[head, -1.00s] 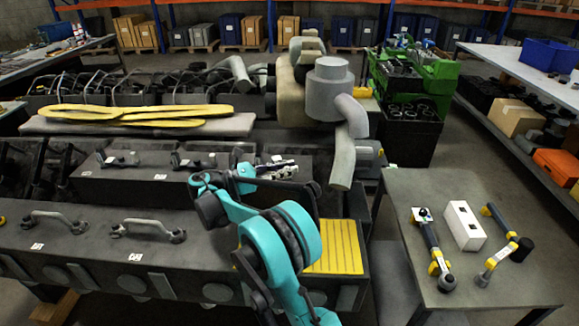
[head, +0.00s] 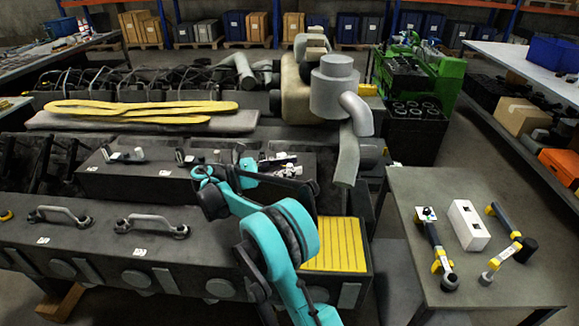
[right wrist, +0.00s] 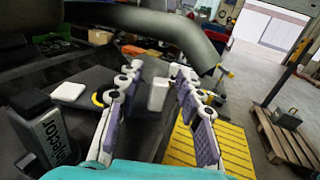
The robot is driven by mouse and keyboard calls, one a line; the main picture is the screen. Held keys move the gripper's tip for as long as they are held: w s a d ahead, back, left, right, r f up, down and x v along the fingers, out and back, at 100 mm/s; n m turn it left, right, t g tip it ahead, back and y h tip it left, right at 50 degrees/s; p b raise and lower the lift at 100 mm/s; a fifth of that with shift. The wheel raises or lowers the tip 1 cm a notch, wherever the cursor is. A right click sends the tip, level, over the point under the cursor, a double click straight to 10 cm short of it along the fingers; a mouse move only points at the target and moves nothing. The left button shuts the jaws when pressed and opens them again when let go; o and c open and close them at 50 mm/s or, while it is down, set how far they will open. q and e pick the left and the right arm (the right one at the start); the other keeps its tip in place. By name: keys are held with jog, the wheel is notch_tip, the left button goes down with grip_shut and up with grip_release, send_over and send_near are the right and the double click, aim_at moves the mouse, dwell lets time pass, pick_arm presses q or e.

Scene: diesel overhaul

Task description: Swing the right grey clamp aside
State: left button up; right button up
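The dark box-shaped cover (head: 130,184) on the engine carries small grey clamps, with a left one (head: 124,156) and a middle one (head: 190,159) showing plainly. My right gripper (head: 282,165) is over the right end of this cover, where it blends with the small pale parts there, so the right grey clamp cannot be told apart in the head view. In the right wrist view my right gripper (right wrist: 154,72) is open, its purple-padded fingers apart. A pale grey upright block (right wrist: 158,95), possibly the clamp's handle, stands between the fingers; contact cannot be told. My left gripper is out of view.
A yellow tread plate (head: 336,244) lies right of the cover, below a grey bent pipe (head: 347,155). A side table (head: 440,200) at the right holds tools and a white box (head: 468,224). A block marked "Injector" (right wrist: 45,128) is close to the left finger.

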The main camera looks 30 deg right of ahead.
notch_tip(320, 180, up, 10)
dwell(0.6)
jog(key=shift+s+d, duration=0.2)
jog(key=s+a+f+m+t+y, duration=0.1)
jog(key=s+f+m+t+y, duration=0.45)
jog(key=s+f+y, duration=0.55)
jog(key=s+a+f+m+t+y, duration=0.2)
jog(key=s+a+f+m+y, duration=0.1)
jog(key=s+a+f+m, duration=0.2)
jog(key=s+a+f+m+t+y, duration=0.3)
jog(key=s+a+f+m, duration=0.2)
jog(key=s+a, duration=0.4)
jog(key=shift+s+a+y, duration=0.3)
jog(key=shift+s+a, duration=0.1)
jog(key=shift+a, duration=0.1)
